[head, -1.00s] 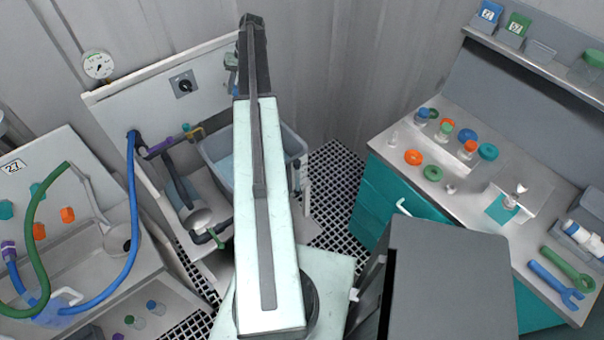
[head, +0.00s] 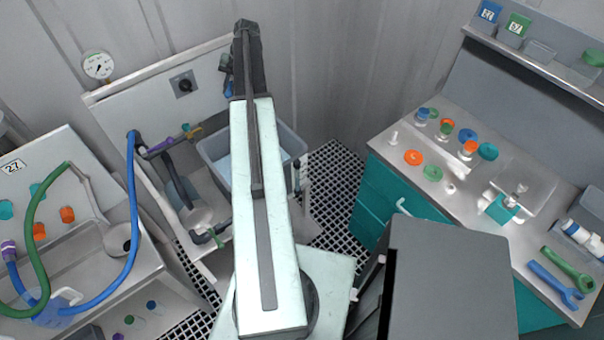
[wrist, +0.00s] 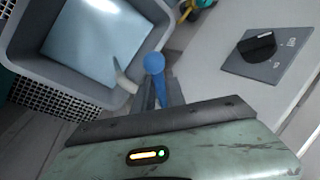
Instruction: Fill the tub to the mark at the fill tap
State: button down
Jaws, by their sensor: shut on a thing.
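The grey tub (head: 295,145) stands by the wall panel, partly behind my arm in the head view. Its rim also shows at the upper left of the wrist view (wrist: 28,60), with pale blue liquid (wrist: 95,40) inside. The fill mark cannot be made out. A blue round-ended lever (wrist: 154,64) stands beside the tub's near corner, with a short pale spout (wrist: 123,80) reaching over the rim. My gripper (wrist: 160,98) is shut on the blue lever. In the head view my gripper (head: 227,68) is small and dark at the panel.
A black dial (wrist: 260,46) on a grey plate sits on the panel; it also shows in the head view (head: 183,84). A round gauge (head: 98,66) is at the upper left. Hoses and a sink lie left. A teal cabinet (head: 385,195) with small parts stands right.

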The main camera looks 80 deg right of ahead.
jog(key=shift+w+d+m+g+h, duration=0.2)
jog(key=shift+w+m+h, duration=0.55)
jog(key=shift+m, duration=1.1)
jog(key=shift+w+d+m+g+h, duration=0.15)
jog(key=shift+w+m+h, duration=0.6)
jog(key=shift+m, duration=1.05)
jog(key=shift+w+d+m+g+h, duration=0.2)
jog(key=shift+w+m+h, duration=0.55)
jog(key=shift+m, duration=1.1)
jog(key=c, duration=1.4)
grip_release()
jog(key=shift+w, duration=0.2)
jog(key=p+v, duration=0.7)
jog(key=v, duration=0.1)
jog(key=shift+s, duration=0.1)
jog(key=shift+f, duration=0.1)
